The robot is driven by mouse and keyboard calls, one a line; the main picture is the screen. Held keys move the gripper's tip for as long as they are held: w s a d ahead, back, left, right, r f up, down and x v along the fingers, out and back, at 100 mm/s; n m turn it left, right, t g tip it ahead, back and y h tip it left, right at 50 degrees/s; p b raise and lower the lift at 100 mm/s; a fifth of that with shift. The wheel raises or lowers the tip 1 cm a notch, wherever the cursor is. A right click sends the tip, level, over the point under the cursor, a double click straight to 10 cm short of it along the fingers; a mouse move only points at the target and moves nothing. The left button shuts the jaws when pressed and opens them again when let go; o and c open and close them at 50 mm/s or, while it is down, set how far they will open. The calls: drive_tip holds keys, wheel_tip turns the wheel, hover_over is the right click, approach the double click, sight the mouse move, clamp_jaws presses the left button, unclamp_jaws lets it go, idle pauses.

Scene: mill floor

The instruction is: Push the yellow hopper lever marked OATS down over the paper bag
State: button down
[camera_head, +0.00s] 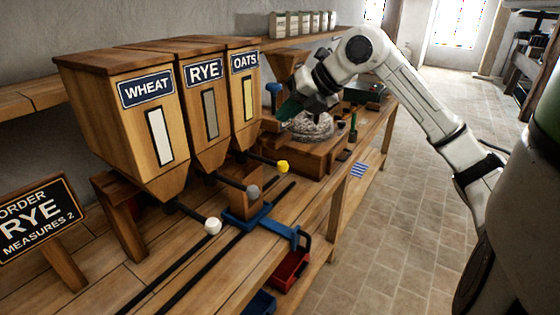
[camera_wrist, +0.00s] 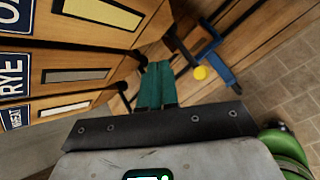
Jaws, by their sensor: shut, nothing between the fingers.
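The OATS hopper (camera_head: 244,90) is the farthest of three wooden hoppers, with a navy label. Its lever (camera_head: 283,167) ends in a yellow knob and sticks out over the bench; the knob also shows in the wrist view (camera_wrist: 199,72), right of my fingertips. A brown bag-like shape (camera_head: 244,201) stands on a blue carriage (camera_head: 258,222) under the hoppers, partly hidden by the grey lever. My gripper (camera_head: 289,110), with green fingers, is beyond and above the yellow knob, apart from it. In the wrist view its fingers (camera_wrist: 154,82) are together and empty.
The RYE lever has a grey knob (camera_head: 253,191) and the WHEAT lever a white knob (camera_head: 213,225). An order sign (camera_head: 36,219) reads RYE, measures 2. A millstone (camera_head: 310,127) sits beneath my gripper. Floor (camera_head: 400,230) right of the bench is clear.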

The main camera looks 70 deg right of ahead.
wheel_tip(320, 180, down, 7)
drive_tip(key=b, duration=0.3)
drive_tip(key=shift+f, duration=0.2)
drive_tip(key=shift+f+b, duration=0.7)
drive_tip(key=shift+b, duration=0.3)
drive_tip(key=shift+f+b, duration=0.2)
drive_tip(key=shift+b, duration=0.1)
idle(1.0)
drive_tip(key=shift+f+b, duration=0.25)
drive_tip(key=shift+b, duration=0.1)
